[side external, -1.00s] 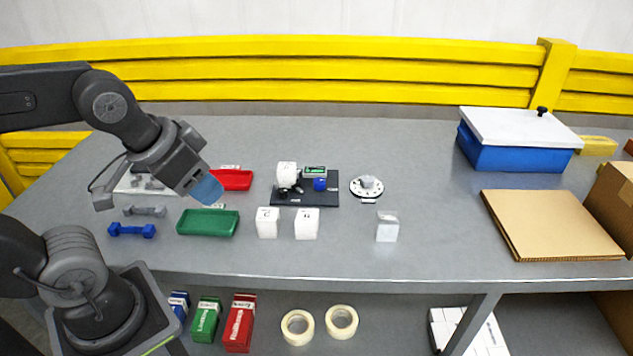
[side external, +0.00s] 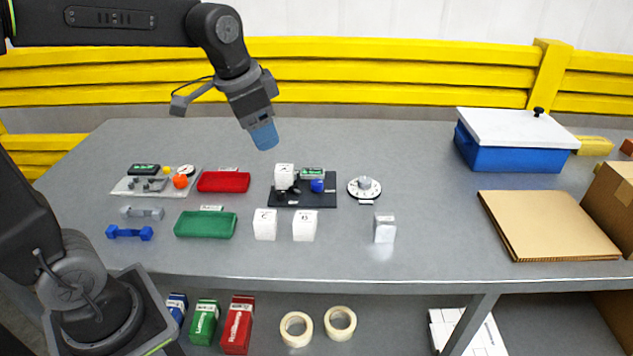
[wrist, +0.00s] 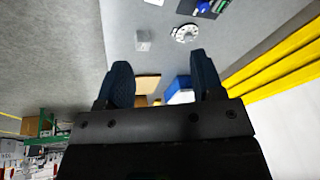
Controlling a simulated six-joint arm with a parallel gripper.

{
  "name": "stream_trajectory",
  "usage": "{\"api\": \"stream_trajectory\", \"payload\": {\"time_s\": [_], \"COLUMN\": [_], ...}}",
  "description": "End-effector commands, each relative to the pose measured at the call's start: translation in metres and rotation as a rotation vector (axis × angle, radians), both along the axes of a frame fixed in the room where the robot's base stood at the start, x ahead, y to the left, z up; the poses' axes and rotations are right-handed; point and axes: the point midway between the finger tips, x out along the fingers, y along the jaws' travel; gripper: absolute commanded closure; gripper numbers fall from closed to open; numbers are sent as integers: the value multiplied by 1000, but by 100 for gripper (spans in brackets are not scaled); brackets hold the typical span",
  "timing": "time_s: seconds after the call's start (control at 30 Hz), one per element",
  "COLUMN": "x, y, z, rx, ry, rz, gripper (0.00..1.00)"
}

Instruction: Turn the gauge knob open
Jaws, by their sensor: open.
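A round white dial with a grey knob (side external: 364,186) sits on the table right of a black base plate. It also shows in the wrist view (wrist: 185,33) near the top. A white panel (side external: 125,189) at the left carries a small gauge (side external: 186,169), an orange knob (side external: 180,181), a dark display and small grey fittings. I cannot tell which knob is the gauge knob. My gripper (side external: 264,137) is open and empty, high above the table, behind and left of the black base plate. In the wrist view its two blue fingers (wrist: 163,82) are apart with nothing between them.
The black base plate (side external: 325,201) holds a white block, a blue knob and a green display. Red (side external: 223,182) and green (side external: 206,226) trays, dumbbells (side external: 129,232) and white cubes (side external: 304,226) lie around. A blue bin (side external: 510,153) and cardboard (side external: 550,224) are at right. Yellow rails (side external: 400,80) run behind.

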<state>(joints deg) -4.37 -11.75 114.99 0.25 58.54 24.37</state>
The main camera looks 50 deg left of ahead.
Motion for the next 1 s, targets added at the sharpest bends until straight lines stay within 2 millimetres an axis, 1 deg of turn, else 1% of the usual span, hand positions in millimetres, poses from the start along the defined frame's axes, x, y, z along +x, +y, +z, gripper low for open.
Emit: {"api": "stream_trajectory", "payload": {"time_s": [0.03,0.17,0.2,0.27,0.3,0.4,0.5,0.6,0.7,0.87,1.0], "x": [22,71,86,107,121,153,177,194,204,208,209], "y": [6,22,27,35,41,55,68,78,84,88,88], "z": [-4,-16,-22,-33,-41,-65,-91,-112,-125,-137,-153], "rx": [14,48,56,66,72,82,87,88,88,88,87], "ry": [31,96,116,144,163,209,249,276,291,301,302], "rz": [-39,-154,-190,-245,-282,-372,-455,-518,-560,-584,-584], "gripper": [39,39,39,39,39,39,39,39,39,39,39]}}
